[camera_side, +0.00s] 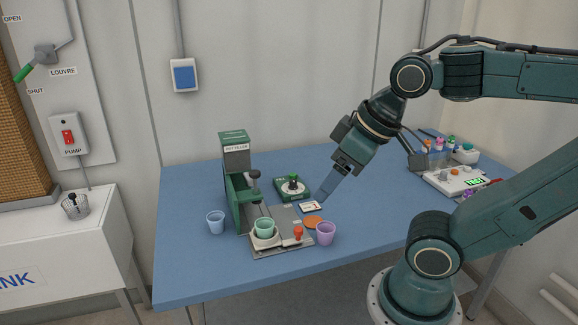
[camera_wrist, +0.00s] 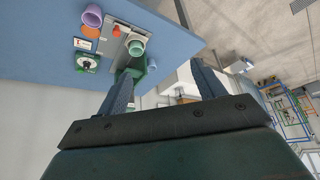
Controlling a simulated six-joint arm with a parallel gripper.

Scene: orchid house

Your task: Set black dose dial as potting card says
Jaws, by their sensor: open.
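The black dose dial (camera_side: 292,186) is a dark knob on a pale round face, set on a low green base right of the pot filler. It also shows in the wrist view (camera_wrist: 87,63), upper left. Its setting is too small to read. A small white card (camera_side: 311,206), likely the potting card, lies in front of the dial and shows in the wrist view (camera_wrist: 83,43); its print is unreadable. My gripper (camera_side: 322,196) is open and empty, above and right of the dial and card. Its two fingers spread apart in the wrist view (camera_wrist: 160,78).
The green pot filler (camera_side: 236,170) stands left of the dial, with a green pot (camera_side: 264,227) on its base and a red knob (camera_side: 298,232). A blue cup (camera_side: 216,222), a purple pot (camera_side: 326,233) and an orange disc (camera_side: 313,221) stand around it. The blue table's right middle is clear.

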